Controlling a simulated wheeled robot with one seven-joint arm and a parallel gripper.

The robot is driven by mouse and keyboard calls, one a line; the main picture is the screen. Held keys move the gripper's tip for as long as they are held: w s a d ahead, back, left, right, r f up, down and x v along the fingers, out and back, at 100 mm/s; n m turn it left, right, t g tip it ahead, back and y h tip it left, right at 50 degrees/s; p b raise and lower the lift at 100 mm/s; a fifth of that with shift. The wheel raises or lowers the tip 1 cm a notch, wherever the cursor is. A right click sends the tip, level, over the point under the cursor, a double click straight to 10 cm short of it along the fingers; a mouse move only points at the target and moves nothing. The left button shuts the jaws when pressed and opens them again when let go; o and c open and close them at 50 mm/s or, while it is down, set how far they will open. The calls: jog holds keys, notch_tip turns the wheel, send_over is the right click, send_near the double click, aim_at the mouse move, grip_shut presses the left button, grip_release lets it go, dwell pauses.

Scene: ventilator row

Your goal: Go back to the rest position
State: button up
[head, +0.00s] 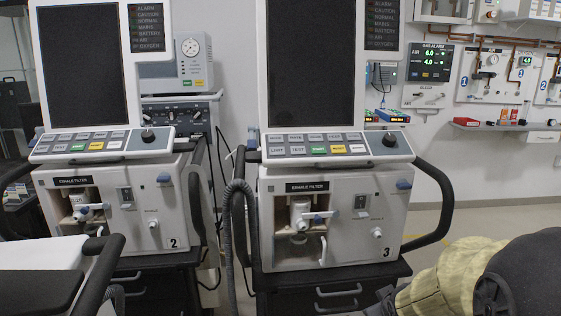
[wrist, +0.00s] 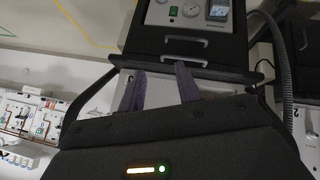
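In the wrist view, my gripper (wrist: 160,76) shows two grey-purple fingers rising from its dark body. The fingers stand apart, with nothing seen held between them. A pale surface and a dark cart with drawer handles (wrist: 187,60) lie beyond the fingertips. In the head view, my yellow and black arm fills the lower right corner, and I cannot make out the fingers there. Ventilator 3 (head: 335,248) stands upright left of the arm. Ventilator 2 (head: 120,215) stands further left.
A black curved handle (head: 440,200) sticks out right of ventilator 3. A grey hose (head: 228,235) hangs between the ventilators. A white-topped unit (head: 40,254) stands at the lower left. Floor (head: 480,215) shows at right.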

jog(key=s+a+f+m+g+y, duration=0.1)
jog(key=s+a+f+m+g, duration=0.1)
jog(key=s+a+g, duration=0.3)
jog(key=s+a+f+m, duration=0.2)
jog(key=s+a, duration=0.1)
jog(key=s, duration=0.4)
jog(key=w+p+v, duration=0.2)
jog(key=p+v, duration=1)
jog(key=w+r+p+v, duration=0.1)
jog(key=w+p+v, duration=0.2)
jog(key=p+v, duration=0.9)
jog(key=w+d+r+p+v, duration=0.1)
jog(key=w+p+v, duration=0.2)
jog(key=p+v, duration=0.9)
jog(key=shift+w+r+p, duration=0.2)
jog(key=shift+w+p, duration=0.15)
jog(key=shift+p, duration=0.75)
jog(key=shift+d, duration=0.1)
jog(key=shift+c, duration=0.2)
